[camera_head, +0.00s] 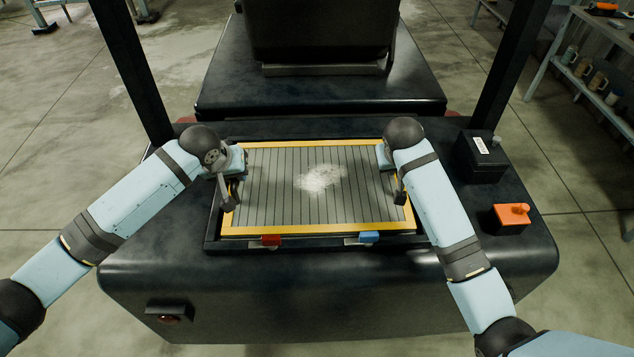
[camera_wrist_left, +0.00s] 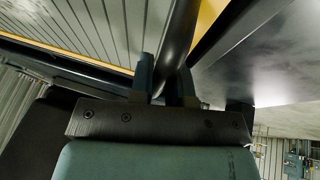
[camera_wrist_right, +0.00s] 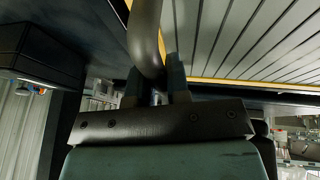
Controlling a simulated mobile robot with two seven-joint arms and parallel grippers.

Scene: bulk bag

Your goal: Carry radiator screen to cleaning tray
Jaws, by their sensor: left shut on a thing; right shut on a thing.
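The radiator screen (camera_head: 270,195) is a slatted grey panel with a yellow frame and a pale dusty patch in its middle. It lies flat at the dark opening in the black machine; I cannot tell whether it is lifted slightly. My left gripper (camera_head: 231,190) is shut on a dark curved handle at the screen's left side, also seen in the left wrist view (camera_wrist_left: 180,40). My right gripper (camera_head: 399,186) is shut on the matching right handle, which shows in the right wrist view (camera_wrist_right: 145,40). I see no cleaning tray that I can identify.
A red latch (camera_head: 271,241) and a blue latch (camera_head: 369,237) sit at the opening's front edge. A black box (camera_head: 480,157) and an orange part (camera_head: 511,215) stand on the machine's right side. Black posts flank the opening. A shelf (camera_head: 592,85) stands at far right.

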